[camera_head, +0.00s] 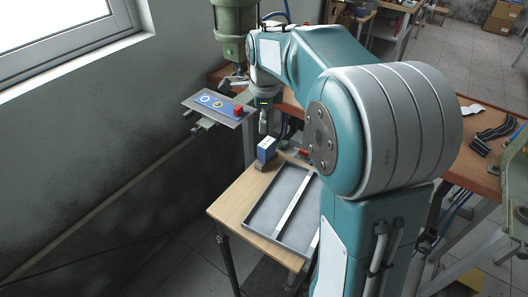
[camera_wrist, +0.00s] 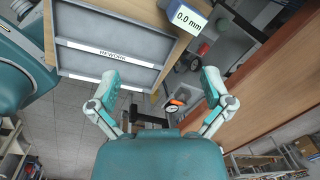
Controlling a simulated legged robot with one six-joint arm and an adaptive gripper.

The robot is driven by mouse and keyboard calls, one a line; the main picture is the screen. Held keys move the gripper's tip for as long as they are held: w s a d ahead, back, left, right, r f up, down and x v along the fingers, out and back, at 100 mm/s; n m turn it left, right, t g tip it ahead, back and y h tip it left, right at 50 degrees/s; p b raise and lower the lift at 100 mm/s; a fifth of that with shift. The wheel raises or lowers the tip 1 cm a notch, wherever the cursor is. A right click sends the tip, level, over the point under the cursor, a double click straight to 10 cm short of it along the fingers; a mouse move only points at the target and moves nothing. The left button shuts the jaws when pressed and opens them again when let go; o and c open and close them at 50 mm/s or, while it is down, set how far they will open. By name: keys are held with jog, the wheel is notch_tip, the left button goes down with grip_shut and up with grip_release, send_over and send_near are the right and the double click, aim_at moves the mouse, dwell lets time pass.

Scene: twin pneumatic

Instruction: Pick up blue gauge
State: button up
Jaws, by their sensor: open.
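A blue block with a white face, which I take as the blue gauge (camera_head: 267,149), stands on a dark base at the far end of the small wooden table. In the wrist view the gauge (camera_wrist: 190,16) shows at the top edge, its face reading "0.0 mm" and part of it cut off. My gripper (camera_wrist: 160,80) is open with its two fingers wide apart and nothing held between them. The gauge lies beyond the fingertips in that view. In the head view my gripper (camera_head: 264,122) hangs above the gauge, apart from it.
A grey tray (camera_head: 252,221) with light strips lies on the wooden table (camera_head: 229,205). A plate (camera_head: 222,116) at left bears a red block (camera_head: 238,110) and blue and yellow rings. A small orange and black object (camera_wrist: 175,103) shows between the fingers, farther down. A brown workbench (camera_wrist: 262,75) is at right.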

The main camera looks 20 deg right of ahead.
aim_at(267, 142)
jog(key=w+d+f+m, duration=0.1)
jog(key=w+f+m, duration=0.1)
jog(key=w+d+f+m, duration=0.1)
jog(key=w+m, duration=0.1)
jog(key=w+f+m+g, duration=0.1)
jog(key=f+m, duration=0.1)
jog(key=shift+w+d+f, duration=0.35)
jog(key=shift+w+d, duration=0.05)
notch_tip(267, 142, down, 11)
jog(key=shift+s+d+r, duration=0.15)
jog(key=c, duration=1.1)
